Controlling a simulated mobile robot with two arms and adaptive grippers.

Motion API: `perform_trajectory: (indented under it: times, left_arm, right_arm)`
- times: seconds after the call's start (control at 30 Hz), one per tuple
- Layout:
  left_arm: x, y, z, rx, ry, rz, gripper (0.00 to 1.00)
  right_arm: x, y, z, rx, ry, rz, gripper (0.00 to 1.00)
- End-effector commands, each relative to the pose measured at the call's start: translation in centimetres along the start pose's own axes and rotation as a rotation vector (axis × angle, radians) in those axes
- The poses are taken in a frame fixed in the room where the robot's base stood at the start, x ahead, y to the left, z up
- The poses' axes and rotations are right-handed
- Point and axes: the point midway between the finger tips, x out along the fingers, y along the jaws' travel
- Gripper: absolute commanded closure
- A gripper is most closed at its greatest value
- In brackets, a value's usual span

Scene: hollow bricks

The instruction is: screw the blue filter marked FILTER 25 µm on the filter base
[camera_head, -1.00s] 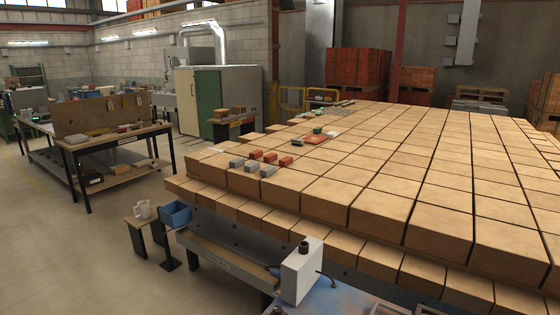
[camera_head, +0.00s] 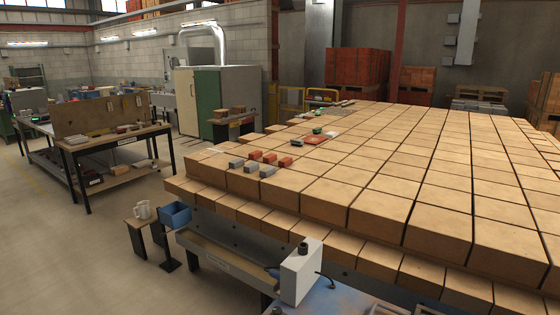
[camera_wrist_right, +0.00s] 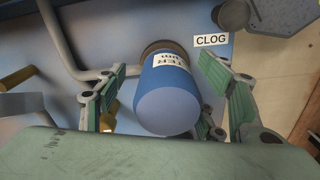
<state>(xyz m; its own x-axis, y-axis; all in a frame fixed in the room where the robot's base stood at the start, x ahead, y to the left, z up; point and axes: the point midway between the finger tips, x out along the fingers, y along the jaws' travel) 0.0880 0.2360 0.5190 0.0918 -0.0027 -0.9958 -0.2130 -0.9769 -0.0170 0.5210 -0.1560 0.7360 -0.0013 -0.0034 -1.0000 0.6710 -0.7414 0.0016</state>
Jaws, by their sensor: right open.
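The blue filter (camera_wrist_right: 166,95) is in the right wrist view, with its rounded end toward the camera. Part of its white label shows, with letters reading "TER" and "µm"; the number is not readable. A brown round part, seemingly the filter base (camera_wrist_right: 158,46), shows at the filter's far end. I cannot tell how far the filter is seated on it. My right gripper (camera_wrist_right: 163,90) is open, with one green-padded finger on each side of the filter and a visible gap on both sides. My left gripper is in neither view.
A grey pipe (camera_wrist_right: 53,40) runs beside the filter on the blue panel (camera_wrist_right: 110,25), near a "CLOG" label (camera_wrist_right: 211,40).

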Motion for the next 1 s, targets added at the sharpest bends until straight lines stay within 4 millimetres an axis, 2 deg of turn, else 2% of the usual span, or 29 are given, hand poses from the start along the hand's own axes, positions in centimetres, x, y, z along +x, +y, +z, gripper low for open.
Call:
perform_trajectory:
  times: [0.27, 0.73, 1.0]
  left_arm:
    - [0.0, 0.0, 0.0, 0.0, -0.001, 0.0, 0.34]
    - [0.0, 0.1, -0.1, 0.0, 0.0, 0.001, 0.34]
    - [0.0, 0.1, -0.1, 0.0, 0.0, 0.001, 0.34]
  right_arm:
    - [-2.1, 0.1, -0.1, 0.0, 0.005, 0.0, 0.37]
    - [-10.5, 0.2, 0.1, 0.002, 0.003, 0.002, 0.37]
    - [-12.0, 0.2, 0.1, 0.002, 0.0, 0.001, 0.37]
